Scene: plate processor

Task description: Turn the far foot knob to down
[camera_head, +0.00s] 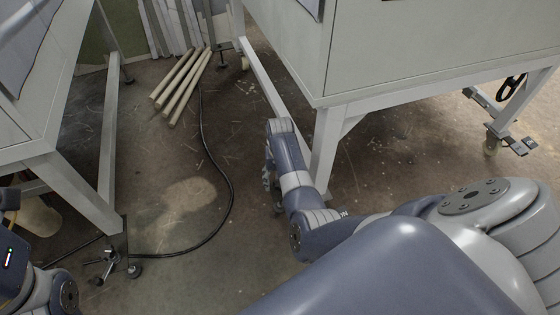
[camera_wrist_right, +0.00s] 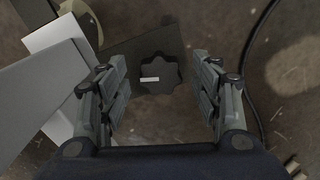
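The dark, lobed foot knob (camera_wrist_right: 159,72) shows in the right wrist view, with a short white mark on its face pointing left. It sits on a dark flat plate (camera_wrist_right: 125,52) next to a pale leg of the machine (camera_wrist_right: 65,62). My right gripper (camera_wrist_right: 161,75) is open, with one finger on each side of the knob and visible gaps between. I cannot tell the height of the fingertips over the knob. In the head view my right gripper (camera_head: 270,176) is low beside the near machine leg (camera_head: 323,155), mostly hidden by my wrist. My left gripper is out of view.
A pale machine frame (camera_head: 430,88) stands at the right, another bench frame (camera_head: 68,185) at the left. A black cable (camera_head: 229,190) curves over the floor between them. Wooden poles (camera_head: 185,85) lie at the back. Another foot (camera_head: 110,266) is at lower left.

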